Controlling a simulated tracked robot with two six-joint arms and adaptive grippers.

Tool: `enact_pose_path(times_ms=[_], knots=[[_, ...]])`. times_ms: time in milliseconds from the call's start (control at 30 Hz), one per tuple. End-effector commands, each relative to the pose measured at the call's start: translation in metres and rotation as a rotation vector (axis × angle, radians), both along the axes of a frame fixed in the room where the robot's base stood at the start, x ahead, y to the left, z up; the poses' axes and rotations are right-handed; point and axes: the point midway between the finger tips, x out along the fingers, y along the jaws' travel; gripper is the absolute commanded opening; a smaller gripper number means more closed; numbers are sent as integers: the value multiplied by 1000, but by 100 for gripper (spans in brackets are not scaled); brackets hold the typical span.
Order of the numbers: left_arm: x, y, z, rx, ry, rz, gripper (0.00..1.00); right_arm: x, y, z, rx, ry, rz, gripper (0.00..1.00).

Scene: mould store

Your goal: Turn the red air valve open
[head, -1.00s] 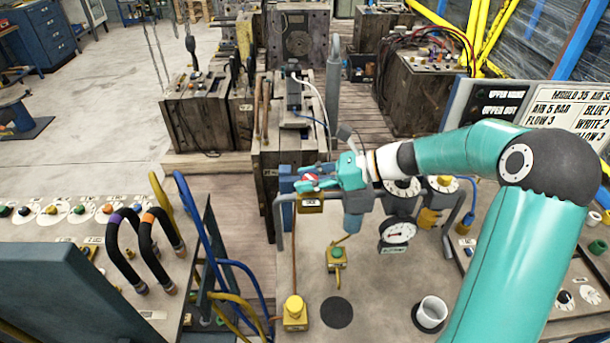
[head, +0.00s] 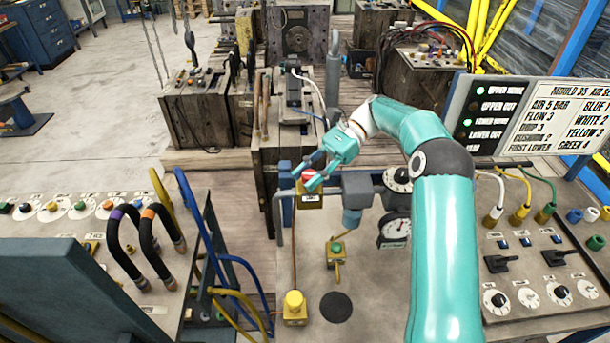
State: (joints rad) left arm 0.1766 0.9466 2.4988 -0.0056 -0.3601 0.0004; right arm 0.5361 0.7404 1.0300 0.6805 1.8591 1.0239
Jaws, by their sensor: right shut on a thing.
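The red air valve (head: 308,175) sits above a yellow block on the pipework at the back left of the bench panel. Only a little of its red handle shows between the fingers of my right gripper (head: 312,182). The gripper reaches it from the upper right, with its fingers pointing down and left, and is shut on the handle. The fingers cover much of the handle, so I cannot tell its exact angle. My left gripper is out of view.
A pressure gauge (head: 395,230) and a white dial stand right of the valve. A green-topped yellow valve (head: 336,250) and a yellow knob (head: 294,303) are in front. Blue and yellow hoses (head: 205,230) rise at left. A sign board (head: 545,115) stands at right.

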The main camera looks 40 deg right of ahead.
Motion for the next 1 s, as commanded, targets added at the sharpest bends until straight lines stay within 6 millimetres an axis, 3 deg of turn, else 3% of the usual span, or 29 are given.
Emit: enact_pose_path(times_ms=[633,667,700,800,1000], knots=[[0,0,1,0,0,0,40,3,-1,4,-4,-18,49,0],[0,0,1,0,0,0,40,4,-1,5,-4,-18,49,38],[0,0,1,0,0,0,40,4,-1,5,-4,-18,49,44],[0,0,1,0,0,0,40,3,-1,4,-3,-15,51,61],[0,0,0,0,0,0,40,2,0,3,-2,-10,56,61]])
